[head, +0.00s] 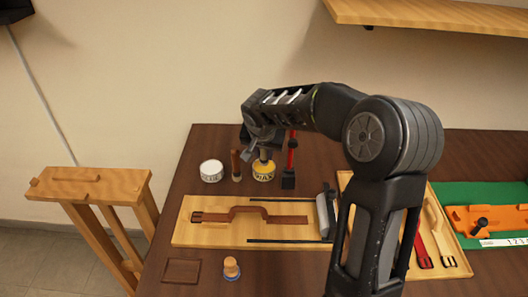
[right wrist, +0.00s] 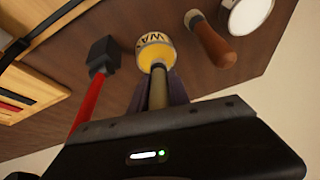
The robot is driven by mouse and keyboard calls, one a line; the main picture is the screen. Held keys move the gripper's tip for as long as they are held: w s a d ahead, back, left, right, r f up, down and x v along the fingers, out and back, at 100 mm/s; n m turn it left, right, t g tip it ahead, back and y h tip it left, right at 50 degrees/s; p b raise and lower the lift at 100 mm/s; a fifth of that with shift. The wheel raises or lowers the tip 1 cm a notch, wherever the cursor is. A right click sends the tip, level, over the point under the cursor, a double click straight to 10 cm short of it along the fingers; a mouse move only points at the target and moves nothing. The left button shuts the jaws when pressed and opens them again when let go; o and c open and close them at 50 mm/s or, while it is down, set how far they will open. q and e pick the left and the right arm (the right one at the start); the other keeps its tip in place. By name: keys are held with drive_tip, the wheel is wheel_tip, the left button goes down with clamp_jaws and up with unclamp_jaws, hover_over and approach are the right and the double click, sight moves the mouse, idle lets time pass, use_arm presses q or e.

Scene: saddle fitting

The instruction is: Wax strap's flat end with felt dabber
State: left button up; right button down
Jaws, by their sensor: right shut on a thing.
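The brown strap (head: 285,219) lies on a pale wooden board (head: 185,235), with its buckle at the left and its flat end at the right. Its middle part is raised in a hump. My right gripper (head: 263,143) is above the yellow wax tin (head: 264,171), behind the board. It is shut on the felt dabber, whose pale handle (right wrist: 158,90) shows between the fingers in the right wrist view. The dabber's lower end is at the mouth of the wax tin (right wrist: 157,50); its felt tip is hidden. My left gripper is not in view.
A grey roller-like piece (head: 326,215) is at the board's right end. A small wooden knob (head: 231,267) stands in front. A strap tray (head: 461,262) is at right.

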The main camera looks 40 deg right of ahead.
drive_tip(key=shift+f+b, duration=0.4)
drive_tip(key=shift+s+f+b, duration=0.15)
drive_tip(key=shift+f+b, duration=0.05)
drive_tip(key=shift+b, duration=0.25)
idle(2.2)
drive_tip(key=shift+r+p, duration=0.5)
drive_tip(key=shift+r, duration=0.35)
drive_tip(key=shift+r+p, duration=1.3)
drive_tip(key=shift+r, duration=1.55)
drive_tip(key=shift+f, duration=0.1)
